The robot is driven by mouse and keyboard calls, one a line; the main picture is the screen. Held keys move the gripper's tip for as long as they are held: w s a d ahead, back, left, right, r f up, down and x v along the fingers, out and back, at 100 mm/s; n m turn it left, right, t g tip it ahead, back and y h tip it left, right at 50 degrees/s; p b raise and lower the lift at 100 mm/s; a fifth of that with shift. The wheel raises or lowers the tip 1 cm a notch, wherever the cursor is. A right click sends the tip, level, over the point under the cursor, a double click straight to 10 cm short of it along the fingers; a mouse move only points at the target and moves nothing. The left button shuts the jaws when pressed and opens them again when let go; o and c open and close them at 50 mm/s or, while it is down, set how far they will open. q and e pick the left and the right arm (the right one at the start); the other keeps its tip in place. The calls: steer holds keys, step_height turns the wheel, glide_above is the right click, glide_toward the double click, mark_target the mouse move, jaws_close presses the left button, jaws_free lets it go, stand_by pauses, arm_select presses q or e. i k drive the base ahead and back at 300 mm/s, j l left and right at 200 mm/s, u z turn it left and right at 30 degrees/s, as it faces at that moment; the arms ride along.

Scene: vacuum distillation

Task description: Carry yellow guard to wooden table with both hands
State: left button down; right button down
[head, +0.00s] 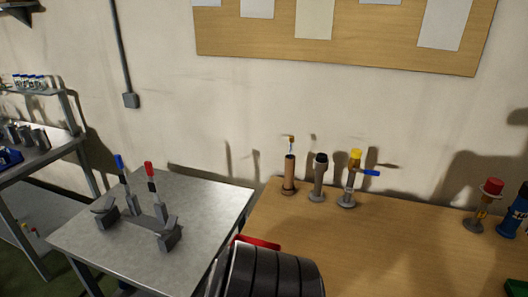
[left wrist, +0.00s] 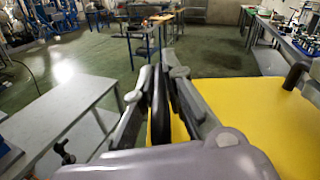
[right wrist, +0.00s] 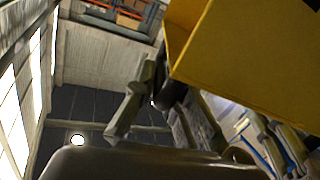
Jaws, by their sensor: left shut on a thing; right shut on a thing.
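The yellow guard (left wrist: 255,115) shows as a broad yellow panel at the right of the left wrist view, with a dark post at its far edge. My left gripper (left wrist: 163,80) is shut on the guard at a dark upright bar. In the right wrist view the guard (right wrist: 255,50) fills the upper right, seen from below. My right gripper (right wrist: 158,88) is shut on it at a dark part by its lower edge. The wooden table (head: 390,245) is at the right of the head view. Neither gripper nor the guard shows in the head view.
Several tap-like fittings (head: 318,180) stand along the wooden table's back edge, with a red-capped one (head: 483,205) farther right. The table's middle is clear. A grey table (head: 85,240) adjoins at left, bearing a grey fixture (head: 145,220) with blue and red handles.

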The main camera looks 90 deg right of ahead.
mark_target(397, 257)
steer(key=k+z, duration=0.1)
steer(key=z, duration=0.35)
steer(key=l+z, duration=0.15)
steer(key=z, duration=0.3)
steer(key=k+l+z, duration=0.1)
steer(key=z, duration=0.35)
steer(key=l+z, duration=0.15)
steer(key=z, duration=0.3)
steer(key=k+l+z, duration=0.1)
steer(key=z, duration=0.35)
steer(key=i+l+z, duration=0.1)
steer(key=z, duration=0.4)
steer(key=i+l+z, duration=0.1)
steer(key=z, duration=0.35)
steer(key=i+l+z, duration=0.15)
steer(key=z, duration=0.35)
